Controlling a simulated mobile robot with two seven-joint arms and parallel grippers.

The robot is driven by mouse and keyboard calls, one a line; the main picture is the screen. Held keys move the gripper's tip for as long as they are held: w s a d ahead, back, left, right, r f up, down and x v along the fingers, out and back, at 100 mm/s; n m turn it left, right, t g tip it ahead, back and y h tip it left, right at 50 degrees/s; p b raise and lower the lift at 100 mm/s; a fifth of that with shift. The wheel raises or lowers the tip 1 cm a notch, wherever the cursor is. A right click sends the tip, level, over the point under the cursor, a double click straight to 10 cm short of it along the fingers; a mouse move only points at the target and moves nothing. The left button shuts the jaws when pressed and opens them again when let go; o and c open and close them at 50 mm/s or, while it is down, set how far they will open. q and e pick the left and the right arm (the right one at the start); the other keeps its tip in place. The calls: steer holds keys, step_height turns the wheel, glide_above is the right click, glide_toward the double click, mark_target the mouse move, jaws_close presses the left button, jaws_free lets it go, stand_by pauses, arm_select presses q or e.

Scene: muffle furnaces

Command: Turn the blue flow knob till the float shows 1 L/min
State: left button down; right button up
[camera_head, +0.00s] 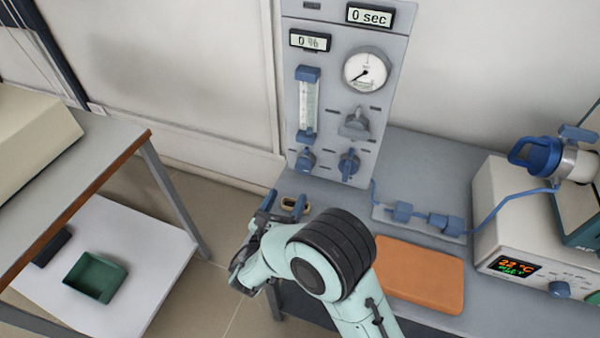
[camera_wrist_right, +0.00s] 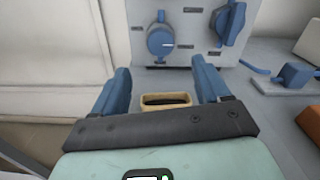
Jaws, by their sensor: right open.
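The grey gas panel (camera_head: 338,60) stands upright on the bench. On it, the flow meter (camera_head: 308,104) is a clear tube with blue ends; its float is too small to read. The blue flow knob (camera_head: 306,160) sits just below the tube. In the right wrist view the blue flow knob (camera_wrist_right: 160,42) shows ahead, between and beyond the fingertips, with a white mark on its right. My right gripper (camera_head: 286,202) is open, in front of and below the knob, not touching it; its blue fingers also show in the right wrist view (camera_wrist_right: 162,72). My left gripper is out of view.
A second blue knob (camera_head: 348,164) sits close right of the flow knob, below a grey knob (camera_head: 355,122). Blue fittings (camera_head: 425,216), an orange pad (camera_head: 418,272) and a furnace controller (camera_head: 520,230) are to the right.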

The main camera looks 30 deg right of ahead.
mark_target(302, 168)
steer(key=x, duration=1)
steer(key=shift+w+b, duration=0.1)
steer(key=shift+b, duration=0.3)
steer(key=c, duration=1.1)
